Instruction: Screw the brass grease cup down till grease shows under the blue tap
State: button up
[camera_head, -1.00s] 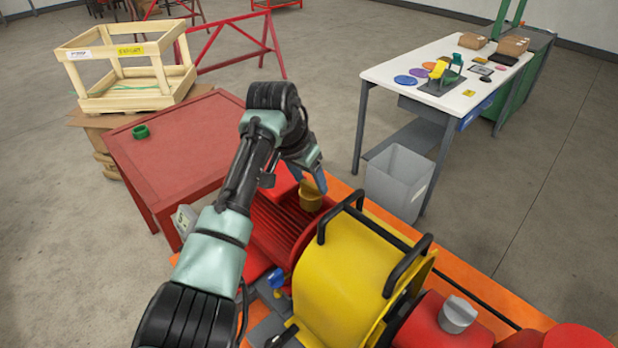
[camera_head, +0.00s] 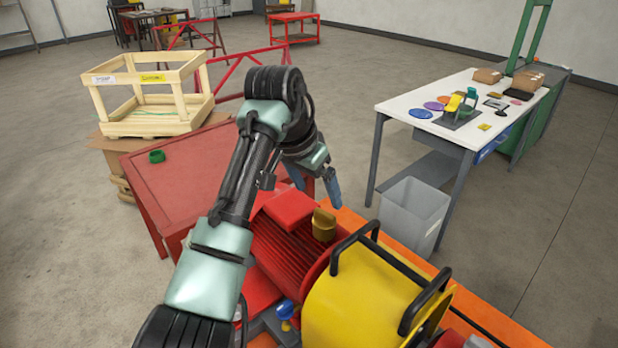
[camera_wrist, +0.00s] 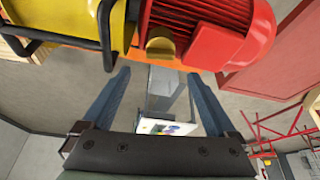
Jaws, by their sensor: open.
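The brass grease cup (camera_head: 323,225) stands on the red finned motor, beside the yellow guard. It also shows near the top of the wrist view (camera_wrist: 160,45). My gripper (camera_head: 315,184) is open and empty, just behind and above the cup in the head view. In the wrist view the cup lies beyond the fingertips (camera_wrist: 157,73), apart from them, with nothing between the fingers. The blue tap (camera_head: 286,310) is low in the head view, left of the yellow guard. The spot under it is too small and partly hidden, so I cannot tell whether grease shows.
The yellow guard (camera_head: 365,300) has black handles standing up beside the cup. A grey bin (camera_head: 412,215) and a white table (camera_head: 440,120) stand to the right.

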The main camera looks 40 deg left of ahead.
jog(key=b+v, duration=0.1)
jog(key=v, duration=0.5)
jog(key=shift+r, duration=0.25)
dwell(0.5)
